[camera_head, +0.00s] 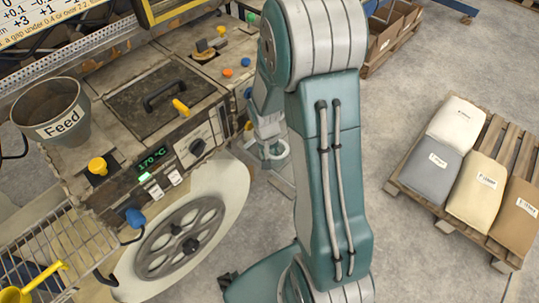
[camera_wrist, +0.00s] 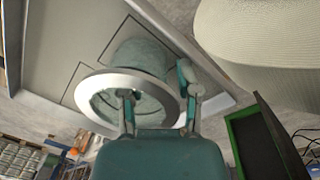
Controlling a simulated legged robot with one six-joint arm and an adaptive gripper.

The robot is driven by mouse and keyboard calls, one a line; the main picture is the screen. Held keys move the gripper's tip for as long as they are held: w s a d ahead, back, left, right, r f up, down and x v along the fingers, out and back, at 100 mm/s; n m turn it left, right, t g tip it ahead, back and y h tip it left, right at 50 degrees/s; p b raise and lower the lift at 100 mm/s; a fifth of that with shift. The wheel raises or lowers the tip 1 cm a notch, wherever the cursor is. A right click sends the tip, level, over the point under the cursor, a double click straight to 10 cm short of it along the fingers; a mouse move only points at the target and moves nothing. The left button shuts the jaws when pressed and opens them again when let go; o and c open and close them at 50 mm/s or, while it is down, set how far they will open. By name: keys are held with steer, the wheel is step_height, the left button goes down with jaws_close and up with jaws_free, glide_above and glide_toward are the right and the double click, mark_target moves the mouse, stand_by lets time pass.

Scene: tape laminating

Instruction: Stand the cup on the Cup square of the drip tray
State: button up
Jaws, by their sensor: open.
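The cup (camera_wrist: 140,56) is grey-green with a wide pale rim and stands on the drip tray (camera_wrist: 55,35) in the wrist view. The tray is a flat grey plate with thin outlined squares; no label on them is readable, so I cannot tell which square the cup is on. My gripper (camera_wrist: 154,80) is open at the cup's rim. Its left finger lies over the mouth, seemingly inside, and its right finger is outside the wall. Contact is unclear. In the head view, a pale ring, likely the cup's rim (camera_head: 275,153), shows beside my arm.
A machine with a Feed hopper (camera_head: 50,112), a hatch (camera_head: 157,95), knobs and a large wheel (camera_head: 190,240) stands on the left. A large pale rounded surface (camera_wrist: 270,45) is close at right in the wrist view. A pallet of bags (camera_head: 465,170) lies right; floor between is clear.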

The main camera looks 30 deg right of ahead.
steer(key=r, duration=0.8)
steer(key=a+r, duration=0.1)
steer(key=r, duration=0.3)
steer(key=shift+w, duration=0.15)
steer(key=s+a+r+n+t, duration=0.2)
steer(key=s+a+r+t, duration=0.1)
steer(key=s+r, duration=0.4)
steer(key=s+a+r+n+t, duration=0.3)
steer(key=s+a+r, duration=0.1)
steer(key=s+r, duration=0.4)
steer(key=shift+s+a+r+y, duration=0.3)
steer(key=shift+r+y, duration=0.1)
steer(key=shift+r, duration=0.15)
